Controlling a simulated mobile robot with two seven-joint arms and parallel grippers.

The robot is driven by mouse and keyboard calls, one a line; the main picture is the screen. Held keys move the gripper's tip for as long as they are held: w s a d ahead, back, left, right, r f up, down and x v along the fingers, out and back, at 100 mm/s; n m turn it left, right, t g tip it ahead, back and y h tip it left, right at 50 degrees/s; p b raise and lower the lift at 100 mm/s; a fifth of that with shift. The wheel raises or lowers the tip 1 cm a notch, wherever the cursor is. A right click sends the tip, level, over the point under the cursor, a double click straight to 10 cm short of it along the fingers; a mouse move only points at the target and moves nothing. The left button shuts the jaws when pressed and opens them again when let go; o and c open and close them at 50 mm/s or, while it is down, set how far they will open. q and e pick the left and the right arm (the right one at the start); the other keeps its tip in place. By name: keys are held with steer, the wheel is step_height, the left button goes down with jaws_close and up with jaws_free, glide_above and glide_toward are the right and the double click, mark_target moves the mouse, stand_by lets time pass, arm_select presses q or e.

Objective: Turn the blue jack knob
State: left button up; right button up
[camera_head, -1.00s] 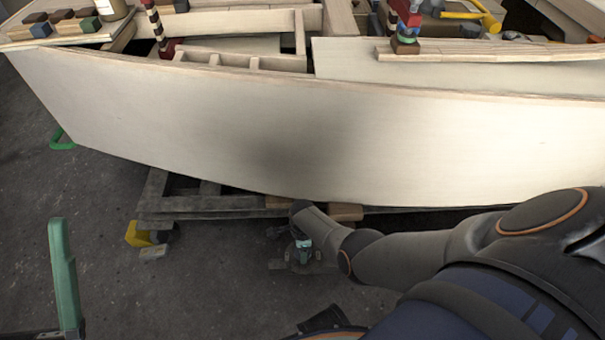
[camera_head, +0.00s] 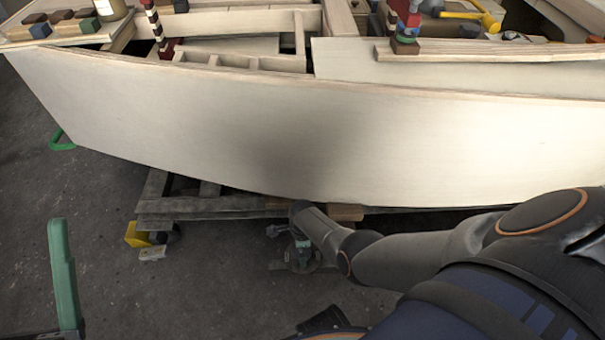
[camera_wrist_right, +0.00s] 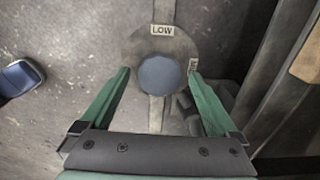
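The blue jack knob (camera_wrist_right: 160,77) is a round cap on a grey disc (camera_wrist_right: 137,47), in the middle of the right wrist view. The disc carries a LOW label at its far edge and a second, partly hidden label at the right. My right gripper (camera_wrist_right: 159,72) is open, with one green finger on each side of the knob and gaps visible. In the head view my right gripper (camera_head: 303,243) is low beside the hull, and the knob cannot be made out. My left gripper (camera_head: 63,232) shows one green finger at lower left, with empty space beside it.
The plywood hull (camera_head: 220,130) stands above, on a grey wooden frame (camera_head: 215,206). A yellow block (camera_head: 137,234) is at the frame's left end. A dark blue object (camera_wrist_right: 20,77) lies at left in the wrist view. The floor in front is mostly clear.

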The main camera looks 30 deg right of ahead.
arm_select(q)
steer(key=shift+r, duration=0.1)
arm_select(e)
steer(key=shift+r, duration=0.1)
arm_select(q)
step_height(320, 180, up, 6)
steer(key=p, duration=0.7)
arm_select(e)
step_height(320, 180, up, 6)
steer(key=shift+r, duration=0.2)
steer(key=shift+r+p, duration=0.3)
steer(key=shift+r, duration=0.3)
arm_select(q)
steer(key=w+a+f+n+g+y+p, duration=0.1)
steer(key=w+f+n+g+y, duration=0.15)
steer(key=f+y, duration=0.35)
steer(key=w+a+f+n+g+y+p, duration=0.1)
steer(key=w+f+n+y+p, duration=0.2)
steer(key=f, duration=0.5)
step_height(320, 180, down, 14)
steer(key=s+n+g+y, duration=0.1)
steer(key=n+g+y, duration=0.1)
steer(key=g, duration=0.4)
steer(key=shift+s+a+n+y+p, duration=0.25)
steer(key=shift+a+n+y+p, duration=0.1)
steer(key=shift+n+y, duration=0.1)
arm_select(e)
step_height(320, 180, up, 5)
steer(key=shift+f, duration=0.15)
